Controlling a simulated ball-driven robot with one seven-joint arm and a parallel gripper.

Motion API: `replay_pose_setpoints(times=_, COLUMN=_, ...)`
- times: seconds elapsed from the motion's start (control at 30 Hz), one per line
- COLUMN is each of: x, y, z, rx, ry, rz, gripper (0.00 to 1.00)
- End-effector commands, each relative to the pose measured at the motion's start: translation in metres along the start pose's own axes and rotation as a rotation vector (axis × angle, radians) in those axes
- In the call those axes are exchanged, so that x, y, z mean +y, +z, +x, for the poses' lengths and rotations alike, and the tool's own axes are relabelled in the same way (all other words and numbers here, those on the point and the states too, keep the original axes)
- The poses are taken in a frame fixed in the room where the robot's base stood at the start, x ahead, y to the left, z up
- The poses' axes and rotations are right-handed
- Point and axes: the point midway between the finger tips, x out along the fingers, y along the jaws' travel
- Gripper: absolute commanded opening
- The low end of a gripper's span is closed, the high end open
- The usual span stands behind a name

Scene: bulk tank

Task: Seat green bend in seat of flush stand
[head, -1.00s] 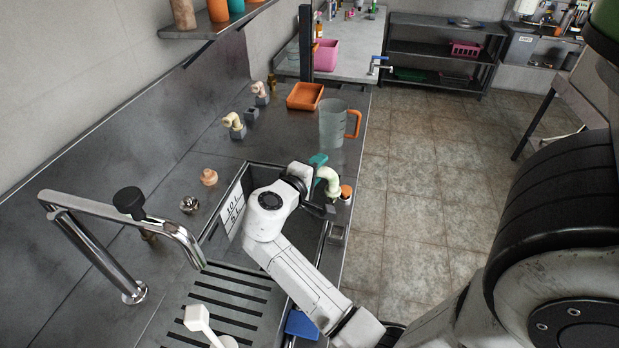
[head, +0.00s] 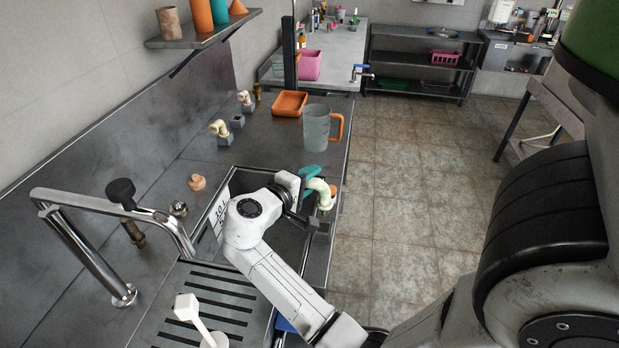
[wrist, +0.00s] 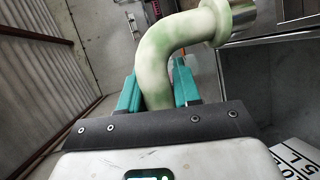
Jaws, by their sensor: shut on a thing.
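The green bend is a pale, green-tinged curved pipe (head: 321,190) held over the right rim of the sink. In the wrist view the bend (wrist: 155,62) rises between the teal fingers and curves right to a metal-coloured collar. My gripper (head: 312,172) is shut on it, and the fingers also show in the wrist view (wrist: 158,90). Grey blocks stand on the far counter: one under a cream bend (head: 219,129), one empty (head: 237,121) and one under a pinkish bend (head: 245,98). I cannot tell which thing is the flush stand. A small grey fitting (head: 320,227) is on the counter edge below the bend.
A clear jug with an orange handle (head: 316,128) and an orange tray (head: 290,103) stand behind my gripper. A tall tap (head: 110,210) arches at the left. A peach-coloured fitting (head: 197,183) sits left of the sink. The counter between the sink and blocks is mostly clear.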

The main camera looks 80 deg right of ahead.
Motion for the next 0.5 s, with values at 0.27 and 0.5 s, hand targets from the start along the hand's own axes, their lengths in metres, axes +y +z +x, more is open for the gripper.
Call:
replay_pose_setpoints(times=0.27, x=-0.027, y=0.001, z=0.006, rx=0.000, ry=0.000, rz=-0.001, gripper=0.00)
replay_pose_setpoints(times=0.5, x=-0.044, y=0.001, z=0.010, rx=0.000, ry=0.001, rz=-0.001, gripper=0.00)
